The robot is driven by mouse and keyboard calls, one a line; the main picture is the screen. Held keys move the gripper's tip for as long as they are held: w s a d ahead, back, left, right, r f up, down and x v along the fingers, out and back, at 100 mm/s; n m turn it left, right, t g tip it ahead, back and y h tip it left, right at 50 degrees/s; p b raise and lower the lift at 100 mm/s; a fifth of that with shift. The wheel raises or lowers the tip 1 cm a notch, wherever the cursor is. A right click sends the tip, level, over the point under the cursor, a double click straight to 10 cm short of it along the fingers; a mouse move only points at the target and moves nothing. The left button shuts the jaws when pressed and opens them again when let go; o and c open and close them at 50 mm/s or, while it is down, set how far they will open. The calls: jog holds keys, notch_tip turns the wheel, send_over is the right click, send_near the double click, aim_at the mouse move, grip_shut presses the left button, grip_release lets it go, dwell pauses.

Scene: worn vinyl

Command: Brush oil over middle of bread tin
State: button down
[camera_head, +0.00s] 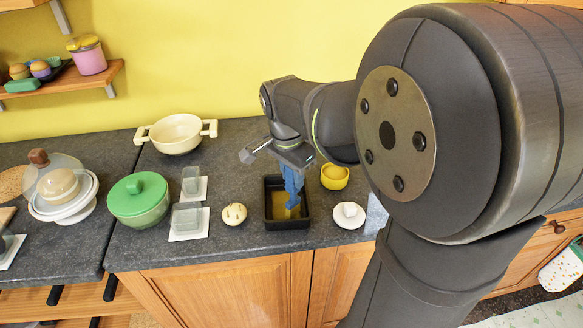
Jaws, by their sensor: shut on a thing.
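The black bread tin (268,213) stands on the dark counter, centre of the view. Its floor shows a yellowish patch that looks like oil. My gripper (292,190) points down over the tin, with blue parts reaching inside its rim. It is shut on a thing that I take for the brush. The brush is mostly hidden, and I cannot tell its outline from the blue parts or whether it touches the tin's floor. A small yellow bowl (335,182) stands just right of the tin; its contents are unclear.
A round cream bun-like thing (234,214) is close left of the tin, and a white lidded dish (349,215) close right. Clear boxes (187,219) on white squares, a green-lidded pot (139,204) and a cream pot (176,139) stand further left. Counter behind the tin is mostly clear.

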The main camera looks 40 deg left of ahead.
jog(key=shift+s+d, duration=0.8)
jog(key=shift+s, duration=0.15)
jog(key=shift+w+a, duration=1.75)
jog(key=shift+w, duration=0.3)
jog(key=shift+w+a, duration=0.6)
jog(key=shift+w, duration=0.15)
jog(key=shift+w+a, duration=1.1)
jog(key=shift+w, duration=0.05)
jog(key=shift+r, duration=0.1)
